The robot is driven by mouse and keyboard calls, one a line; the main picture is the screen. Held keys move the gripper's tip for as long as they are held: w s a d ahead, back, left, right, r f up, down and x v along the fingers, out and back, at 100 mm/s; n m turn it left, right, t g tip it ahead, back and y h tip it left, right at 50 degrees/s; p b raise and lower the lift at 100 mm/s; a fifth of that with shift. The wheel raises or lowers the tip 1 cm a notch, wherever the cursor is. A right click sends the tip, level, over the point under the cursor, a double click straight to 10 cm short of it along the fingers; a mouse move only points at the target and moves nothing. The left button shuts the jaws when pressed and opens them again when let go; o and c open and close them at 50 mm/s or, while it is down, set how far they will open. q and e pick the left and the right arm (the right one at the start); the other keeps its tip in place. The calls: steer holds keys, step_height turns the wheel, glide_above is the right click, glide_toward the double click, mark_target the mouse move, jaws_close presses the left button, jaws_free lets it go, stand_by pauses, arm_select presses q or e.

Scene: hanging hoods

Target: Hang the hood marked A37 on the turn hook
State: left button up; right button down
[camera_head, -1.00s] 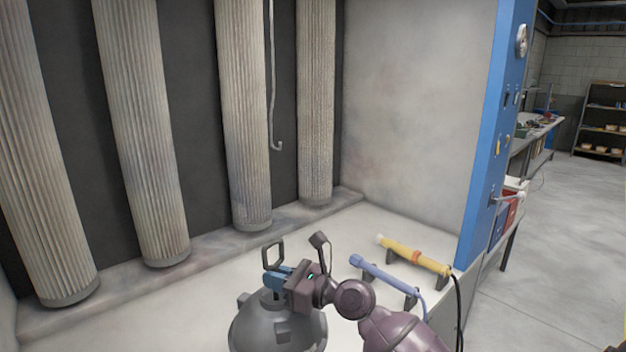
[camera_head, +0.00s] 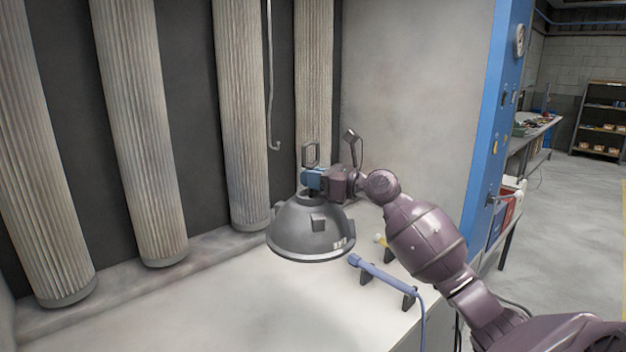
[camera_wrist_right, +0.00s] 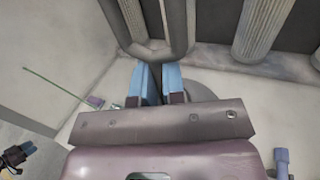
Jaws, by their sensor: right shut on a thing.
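A dark grey dome-shaped hood (camera_head: 308,232) hangs upright from my right gripper (camera_head: 312,180), clear above the white bench. A small pale label shows near its lower right rim, too small to read. The hood's square loop (camera_head: 310,153) stands up above the fingers. In the right wrist view the blue fingers (camera_wrist_right: 158,84) are closed in on the loop's base, with the loop (camera_wrist_right: 150,45) beyond them. The turn hook (camera_head: 273,142) is a thin rod hanging down between two pleated columns, its curled end left of and slightly above the loop, apart from it.
Several pleated filter columns (camera_head: 242,120) stand along the dark back wall. A blue post (camera_head: 497,130) edges the right. The front left bench is clear.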

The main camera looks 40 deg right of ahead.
steer(key=shift+w+a, duration=0.15)
steer(key=shift+w, duration=1.7)
steer(key=shift+w+a+f+b, duration=0.15)
steer(key=shift+w+b, duration=0.45)
steer(key=shift+w, duration=0.7)
steer(key=shift+w+b, duration=0.5)
steer(key=shift+b, duration=0.15)
steer(key=shift+w, duration=0.15)
arm_select(q)
steer(key=shift+w+f, duration=0.4)
steer(key=shift+w, duration=0.2)
steer(key=shift+s+r+p, duration=0.15)
steer(key=shift+r+p, duration=0.3)
steer(key=shift+p, duration=0.25)
arm_select(e)
steer(key=shift+w, duration=0.35)
steer(key=shift+w, duration=0.15)
